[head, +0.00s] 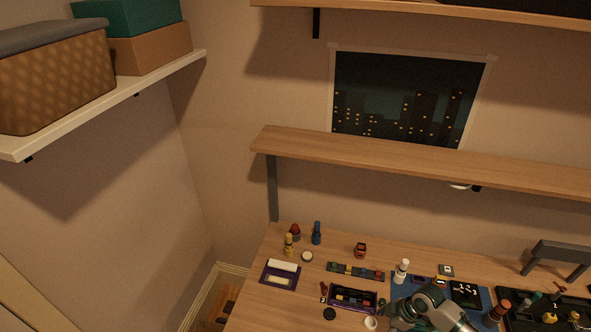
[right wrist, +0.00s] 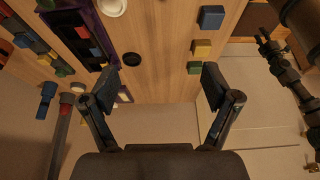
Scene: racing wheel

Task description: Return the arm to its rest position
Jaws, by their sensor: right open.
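My right gripper (right wrist: 161,80) shows in the right wrist view with its two dark fingers spread wide. Nothing is between them. The fingers show against the wooden table (right wrist: 160,55) and its edge, and I cannot tell how high above it they are. In the head view a grey and dark arm part of mine (head: 432,308) comes in at the bottom, right of centre, over the table; its fingertips are not clear there.
A purple-edged tray (head: 352,297), a blue bottle (head: 317,233) and a white bottle (head: 401,271) stand on the table. A wooden shelf (head: 420,165) runs above it.

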